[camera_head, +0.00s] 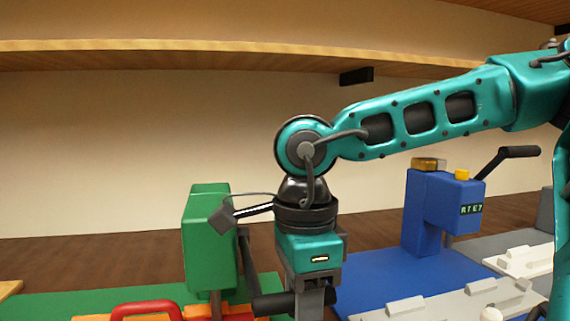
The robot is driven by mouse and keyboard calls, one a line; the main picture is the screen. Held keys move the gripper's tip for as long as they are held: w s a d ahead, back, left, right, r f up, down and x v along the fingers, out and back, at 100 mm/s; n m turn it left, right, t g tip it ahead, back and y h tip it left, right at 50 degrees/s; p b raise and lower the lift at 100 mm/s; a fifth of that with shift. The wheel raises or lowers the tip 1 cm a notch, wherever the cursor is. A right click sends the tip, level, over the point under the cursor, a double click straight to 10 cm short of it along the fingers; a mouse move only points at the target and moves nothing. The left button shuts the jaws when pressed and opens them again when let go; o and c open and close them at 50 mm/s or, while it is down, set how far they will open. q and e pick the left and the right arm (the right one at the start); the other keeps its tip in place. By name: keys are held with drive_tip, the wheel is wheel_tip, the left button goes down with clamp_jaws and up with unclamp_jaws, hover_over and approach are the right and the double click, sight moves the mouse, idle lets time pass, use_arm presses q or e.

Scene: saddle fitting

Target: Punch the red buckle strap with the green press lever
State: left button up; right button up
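The green press (208,240) stands left of centre on a green mat (60,305). Its black lever (248,265) hangs down on its right side and ends in a black handle (272,303). My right gripper (311,312) points down at this handle, its fingers overlapping the handle's right part. The fingertips are cut off by the lower edge, so I cannot tell whether they are closed on it. A red loop-shaped piece (147,308), perhaps the red buckle strap, lies at the bottom left by orange parts (180,317). My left gripper is out of view.
A blue press (428,210) with a raised black lever (510,155) and a small display stands on a blue mat (375,275) at the right. Pale grey fixtures (455,303) lie in front of it. A wooden shelf (200,57) runs above, across the back wall.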

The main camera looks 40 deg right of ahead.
drive_tip(key=shift+s+f, duration=0.1)
drive_tip(key=shift+s, duration=0.1)
idle(0.3)
drive_tip(key=shift+w+r+p, duration=0.15)
drive_tip(key=shift+r+p, duration=1.05)
drive_tip(key=shift+r, duration=0.4)
drive_tip(key=shift+r, duration=0.1)
